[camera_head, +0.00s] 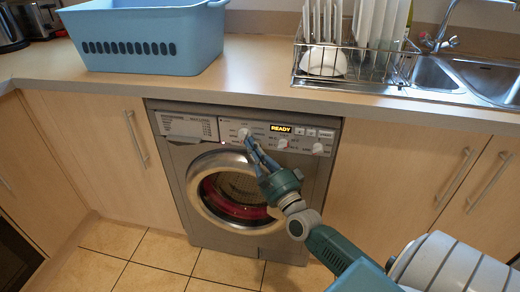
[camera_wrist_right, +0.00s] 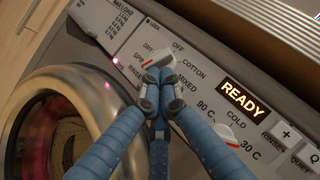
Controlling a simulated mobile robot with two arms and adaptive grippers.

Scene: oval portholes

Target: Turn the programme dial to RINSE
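In the right wrist view the dial (camera_wrist_right: 164,60) is partly covered by my fingertips. Its red mark faces left, beside the partly hidden SPIN label (camera_wrist_right: 136,59); the RINSE label (camera_wrist_right: 131,83) is just below that. The other labels around it read DRY, OFF, COTTON and MIXED. My right gripper (camera_wrist_right: 161,79) has its blue fingers drawn together on the dial; it also shows in the head view (camera_head: 249,141). My left gripper is not in view.
The display (camera_wrist_right: 243,99) reads READY. A second dial (camera_wrist_right: 228,134) marked with temperatures and several buttons sit to the right. The round door (camera_head: 234,190) is closed below the panel. A blue basket (camera_head: 150,45) and a dish rack (camera_head: 350,62) stand on the worktop.

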